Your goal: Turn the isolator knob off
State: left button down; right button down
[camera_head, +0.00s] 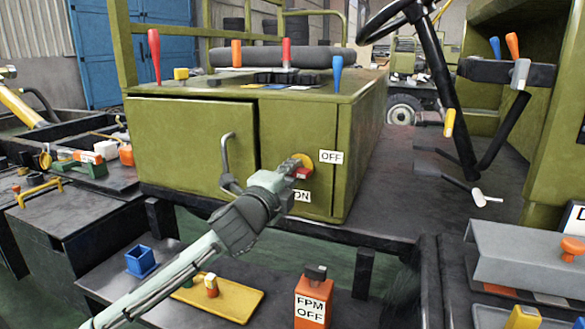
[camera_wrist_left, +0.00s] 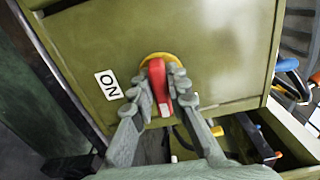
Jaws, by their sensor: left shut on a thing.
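The isolator knob (camera_head: 304,173) is red on a yellow round plate (camera_head: 299,159). It is on the front of the green cabinet, between an OFF label (camera_head: 331,157) above right and an ON label (camera_head: 301,196) below. My left gripper (camera_head: 287,173) reaches the knob from the front left and partly hides it. In the left wrist view the red knob handle (camera_wrist_left: 159,88) lies between the two fingers of my left gripper (camera_wrist_left: 161,80), which is shut on it. The ON label (camera_wrist_left: 109,85) is left there; the OFF label is not seen. My right gripper is not in view.
The green cabinet (camera_head: 190,150) has a door with a bent grey handle (camera_head: 226,165) left of the knob. Red, orange and blue levers stand on its top. A shelf below holds a yellow tray (camera_head: 235,299), a blue box (camera_head: 141,262) and an orange FPM OFF block (camera_head: 313,300).

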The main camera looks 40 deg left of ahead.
pick_arm(q)
jog(key=shift+n, duration=0.3)
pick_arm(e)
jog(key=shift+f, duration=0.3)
pick_arm(q)
jog(key=c, duration=1.5)
grip_release()
jog(key=shift+c, duration=0.2)
jog(key=v, duration=0.7)
jog(key=shift+s, duration=0.25)
